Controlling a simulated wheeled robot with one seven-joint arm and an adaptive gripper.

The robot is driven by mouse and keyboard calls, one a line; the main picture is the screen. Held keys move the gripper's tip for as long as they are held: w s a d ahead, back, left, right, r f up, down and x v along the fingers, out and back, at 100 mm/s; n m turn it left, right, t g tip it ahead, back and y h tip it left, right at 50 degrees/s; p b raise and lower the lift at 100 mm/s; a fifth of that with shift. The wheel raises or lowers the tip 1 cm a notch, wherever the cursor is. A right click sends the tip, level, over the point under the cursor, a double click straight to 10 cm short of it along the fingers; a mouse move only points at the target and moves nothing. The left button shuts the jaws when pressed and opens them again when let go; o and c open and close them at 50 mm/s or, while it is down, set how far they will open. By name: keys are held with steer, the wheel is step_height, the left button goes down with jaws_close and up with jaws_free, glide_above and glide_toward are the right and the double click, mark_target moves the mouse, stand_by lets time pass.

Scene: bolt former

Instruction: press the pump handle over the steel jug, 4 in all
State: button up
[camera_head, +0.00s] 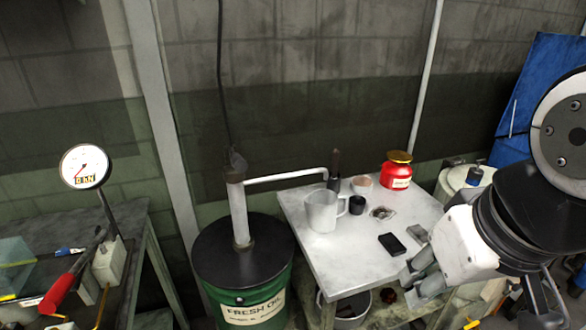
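A steel jug (322,212) stands upright on the light grey table, its handle to the right. The oil pump (238,208) rises from the black lid of a green drum labelled "FRESH OIL" (250,308). Its pale spout pipe (285,177) reaches right, with its end above and slightly right of the jug. A dark upright grip (335,163) shows by the pipe's end; I cannot tell whether it is the pump handle. The pump's top is dark. My gripper (408,287) is at the table's right front, apart from jug and pump, fingers spread and empty.
On the table (333,262) are a black phone-like slab (392,244), a small black cup (357,205), a pinkish bowl (362,185) and a red jar (397,171). A dial gauge (85,167) and red lever (57,296) stand on the left bench.

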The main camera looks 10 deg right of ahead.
steer(key=shift+c, duration=0.6)
steer(key=shift+w+r, duration=0.1)
steer(key=c, duration=0.4)
steer(key=shift+n+t, duration=0.3)
steer(key=w+a+r, duration=0.2)
steer(key=w+r, duration=0.1)
steer(key=w+a+r+p, duration=0.1)
steer(key=w+a+r, duration=0.1)
steer(key=w+r, duration=0.2)
steer(key=w+a+r+p, duration=0.1)
steer(key=w+a+r, duration=0.1)
steer(key=w+r, duration=0.2)
steer(key=shift+w+a, duration=0.15)
steer(key=shift+w, duration=0.05)
jaws_close()
steer(key=w+a+r+y+p, duration=0.2)
steer(key=w+a+r, duration=0.6)
steer(key=w+a, duration=0.5)
steer(key=shift+w+a+r+n+y, duration=0.2)
steer(key=shift+w+n+y, duration=0.1)
steer(key=shift+y, duration=0.1)
